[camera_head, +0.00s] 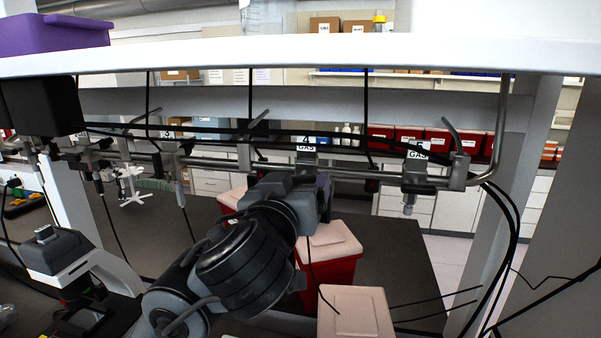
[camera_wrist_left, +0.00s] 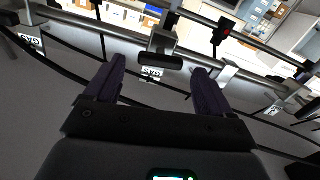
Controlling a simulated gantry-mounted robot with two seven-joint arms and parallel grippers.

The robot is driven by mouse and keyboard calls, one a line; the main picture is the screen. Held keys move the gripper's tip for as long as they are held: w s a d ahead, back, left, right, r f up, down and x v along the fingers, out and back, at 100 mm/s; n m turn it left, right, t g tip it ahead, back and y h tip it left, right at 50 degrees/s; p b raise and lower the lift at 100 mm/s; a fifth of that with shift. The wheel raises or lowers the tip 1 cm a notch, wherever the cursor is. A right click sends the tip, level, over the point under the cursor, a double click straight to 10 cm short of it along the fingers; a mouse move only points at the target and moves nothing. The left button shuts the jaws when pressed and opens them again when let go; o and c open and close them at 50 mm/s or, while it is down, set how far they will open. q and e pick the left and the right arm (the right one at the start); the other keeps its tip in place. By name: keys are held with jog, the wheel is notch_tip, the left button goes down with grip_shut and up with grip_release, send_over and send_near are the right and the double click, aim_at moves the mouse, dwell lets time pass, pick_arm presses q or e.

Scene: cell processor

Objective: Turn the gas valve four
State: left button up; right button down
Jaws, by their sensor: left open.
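Gas valve four (camera_head: 307,159) hangs on the horizontal pipe under the white shelf, with a "4 GAS" label just above it. My left gripper (camera_head: 303,184) is right below and in front of it and hides its lower part. In the left wrist view the left gripper (camera_wrist_left: 158,72) is open, with its two purple fingers spread apart. The valve (camera_wrist_left: 160,58) and its GAS label lie between and just beyond the fingertips. I see no grip on the valve. My right gripper is in neither view.
Valve five (camera_head: 416,177) is to the right on the same pipe, and valve three (camera_head: 169,160) is to the left. Black cables run along the pipe and hang down. Red bins with pale lids (camera_head: 331,240) stand on the dark bench below. A purple box (camera_head: 50,33) sits on the shelf.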

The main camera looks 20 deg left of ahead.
aim_at(300, 178)
pick_arm(q)
jog(key=w, duration=0.3)
jog(key=shift+a, duration=0.25)
jog(key=shift+w, duration=0.4)
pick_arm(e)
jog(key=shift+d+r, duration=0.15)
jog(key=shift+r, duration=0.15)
pick_arm(q)
jog(key=c, duration=1)
jog(key=shift+o, duration=0.2)
jog(key=shift+f+m+b, duration=0.15)
jog(key=shift+m+b, duration=0.15)
jog(key=shift+m, duration=0.1)
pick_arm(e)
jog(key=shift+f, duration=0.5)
pick_arm(q)
jog(key=shift+m, duration=0.5)
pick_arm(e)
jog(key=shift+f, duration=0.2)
pick_arm(q)
jog(key=o, duration=1)
jog(key=shift+c, duration=0.2)
